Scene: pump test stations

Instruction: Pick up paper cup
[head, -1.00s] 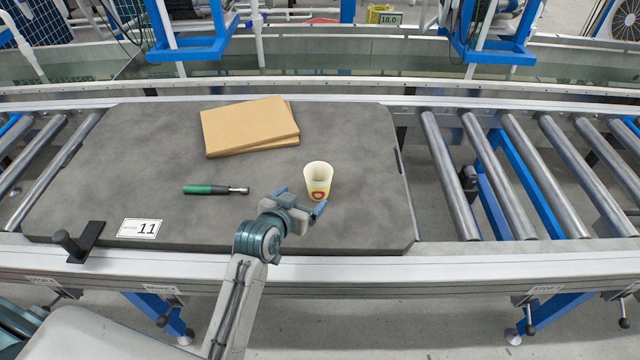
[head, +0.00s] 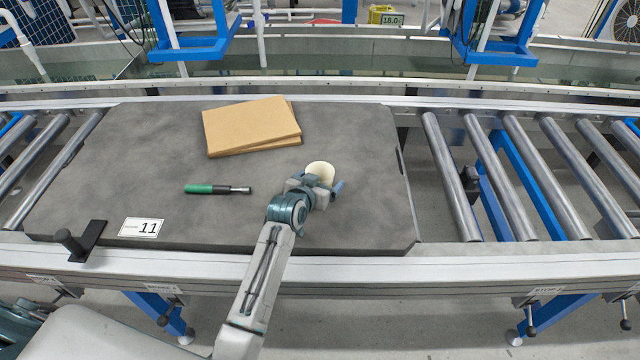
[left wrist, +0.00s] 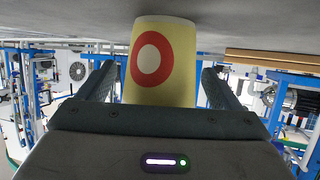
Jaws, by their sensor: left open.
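The paper cup (head: 320,170) is pale cream and stands on the dark grey board, partly hidden behind my left gripper in the head view. In the left wrist view the cup (left wrist: 178,75) is pale yellow with a red ring mark and sits between the two fingers. My left gripper (head: 320,184) is open, with a finger on either side of the cup. In the left wrist view a small gap shows between the cup and the right finger of the gripper (left wrist: 160,85). My right gripper is not in view.
The dark board (head: 130,180) rests on a roller conveyor (head: 500,170). Brown cardboard sheets (head: 250,125) lie behind the cup. A green-handled tool (head: 215,189) lies to its left, and a label "11" (head: 140,227) and a black stop (head: 85,240) are at front left.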

